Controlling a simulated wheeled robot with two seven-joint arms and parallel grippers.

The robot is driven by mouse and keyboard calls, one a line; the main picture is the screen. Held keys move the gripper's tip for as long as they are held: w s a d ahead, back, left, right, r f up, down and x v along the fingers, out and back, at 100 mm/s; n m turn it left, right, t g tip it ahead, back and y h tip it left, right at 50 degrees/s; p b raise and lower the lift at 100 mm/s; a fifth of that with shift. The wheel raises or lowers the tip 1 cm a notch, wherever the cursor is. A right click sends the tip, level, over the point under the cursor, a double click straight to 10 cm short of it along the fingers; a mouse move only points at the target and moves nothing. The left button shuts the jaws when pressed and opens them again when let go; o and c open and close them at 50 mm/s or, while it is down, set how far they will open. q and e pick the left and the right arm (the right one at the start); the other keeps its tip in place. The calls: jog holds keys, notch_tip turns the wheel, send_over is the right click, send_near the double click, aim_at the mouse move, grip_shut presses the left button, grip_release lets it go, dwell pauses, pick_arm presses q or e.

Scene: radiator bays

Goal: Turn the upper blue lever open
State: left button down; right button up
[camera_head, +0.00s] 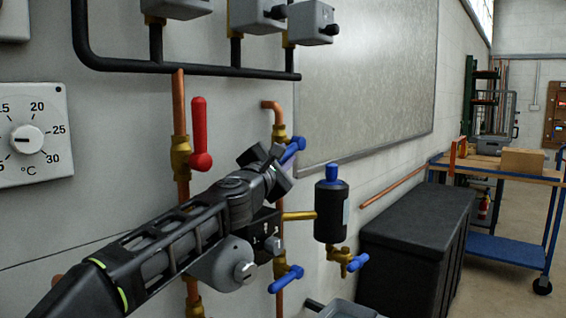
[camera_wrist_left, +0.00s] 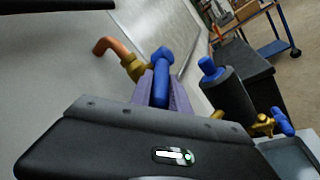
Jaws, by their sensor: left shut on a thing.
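The upper blue lever (camera_head: 296,145) sits on a brass valve on a copper pipe, which bends into the wall at its top. In the left wrist view the lever (camera_wrist_left: 162,62) points up between the purple finger pads. My left gripper (camera_head: 287,160) reaches in from the left and is shut on this lever. In the head view my arm hides the lower part of the valve. A lower blue lever (camera_head: 287,279) and another blue lever on a brass tap (camera_head: 357,262) are below. My right gripper is in neither view.
A red lever (camera_head: 200,140) stands on the copper pipe to the left. A black canister with a blue top (camera_head: 331,205) is close on the right. A black chest (camera_head: 415,230) and a blue cart (camera_head: 515,250) stand farther right, with open floor beyond.

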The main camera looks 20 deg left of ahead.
pick_arm(q)
jog(key=c, duration=1.3)
grip_release()
jog(key=shift+o, duration=0.2)
jog(key=s+f+b, duration=0.1)
jog(key=s+b, duration=0.1)
jog(key=s, duration=0.5)
jog(key=shift+s+a, duration=0.2)
jog(key=shift+s, duration=0.15)
